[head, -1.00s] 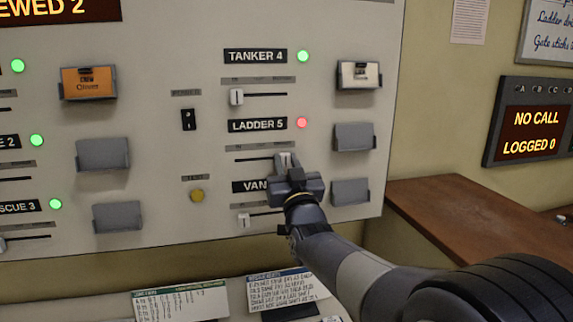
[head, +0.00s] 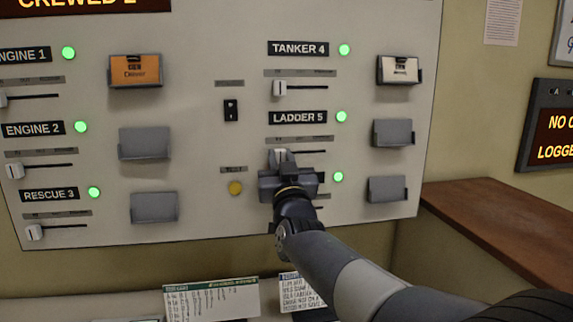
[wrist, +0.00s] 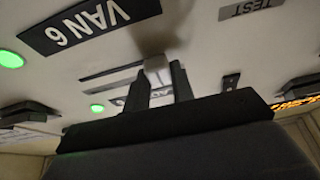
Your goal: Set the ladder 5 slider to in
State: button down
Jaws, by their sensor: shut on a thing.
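The ladder 5 slider (head: 279,155) is a white knob on a dark slot below the LADDER 5 label (head: 298,117). It stands at the left end of its slot. The light (head: 341,117) beside the label is green. My gripper (head: 282,164) is at the knob, shut on it, and hides part of the slot. In the wrist view, the two dark fingers (wrist: 161,85) close around the white knob (wrist: 156,66). My gripper also covers the van 6 label and slider in the head view.
The tanker 4 slider (head: 280,88) sits above, at its slot's left end. Grey card holders (head: 393,133) stick out on the right. A black rocker switch (head: 231,110) and yellow test button (head: 236,187) are left of my gripper. A brown desk (head: 490,225) stands right.

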jog(key=shift+a, duration=0.1)
jog(key=c, duration=1.2)
grip_release()
jog(key=shift+a, duration=0.15)
jog(key=shift+s, duration=0.1)
jog(key=b+v, duration=0.3)
jog(key=v, duration=0.7)
jog(key=shift+s, duration=0.4)
jog(key=shift+w, duration=0.15)
